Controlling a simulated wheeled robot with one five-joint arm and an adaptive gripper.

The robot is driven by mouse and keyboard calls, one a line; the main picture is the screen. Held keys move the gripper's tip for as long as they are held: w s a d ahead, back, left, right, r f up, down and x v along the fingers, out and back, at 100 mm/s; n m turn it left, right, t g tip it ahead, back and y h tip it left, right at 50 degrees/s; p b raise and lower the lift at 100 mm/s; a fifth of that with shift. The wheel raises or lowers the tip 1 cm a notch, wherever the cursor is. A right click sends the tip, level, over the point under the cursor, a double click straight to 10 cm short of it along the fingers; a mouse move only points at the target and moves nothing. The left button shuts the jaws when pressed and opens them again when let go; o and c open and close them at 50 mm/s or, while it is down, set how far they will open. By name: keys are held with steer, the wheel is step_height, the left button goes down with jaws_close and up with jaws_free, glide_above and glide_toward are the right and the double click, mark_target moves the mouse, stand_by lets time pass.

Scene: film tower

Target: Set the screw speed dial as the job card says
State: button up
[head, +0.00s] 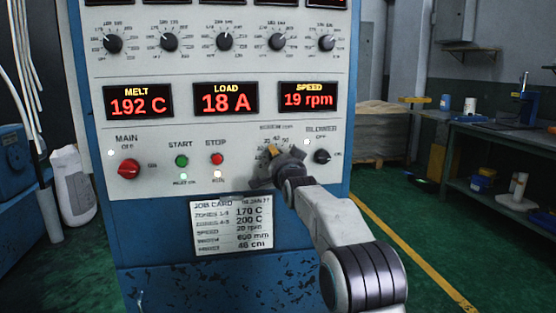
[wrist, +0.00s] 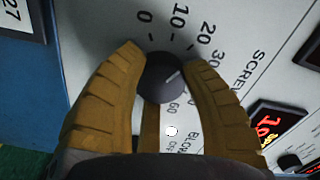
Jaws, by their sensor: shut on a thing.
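The screw speed dial is a dark round knob (wrist: 160,82) with a white pointer line. My gripper (wrist: 166,78) is shut on it, one yellow-brown finger on each side. The pointer aims at the upper right, roughly toward the 20 and 30 marks; the right finger covers part of the scale. In the head view my gripper (head: 274,164) hides most of the dial. The speed display (head: 308,96) reads 19 rpm. The job card (head: 232,224) below lists speed 20 rpm, in small print.
The blower knob (head: 321,157) sits close to the right of my gripper. The red main knob (head: 129,169), green start button (head: 181,161) and red stop button (head: 217,158) are to the left. A workbench (head: 500,135) stands at the right, with green floor between.

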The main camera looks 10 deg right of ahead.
steer(key=shift+r, duration=0.2)
steer(key=o, duration=1.2)
steer(key=shift+f, duration=0.15)
steer(key=s, duration=1.2)
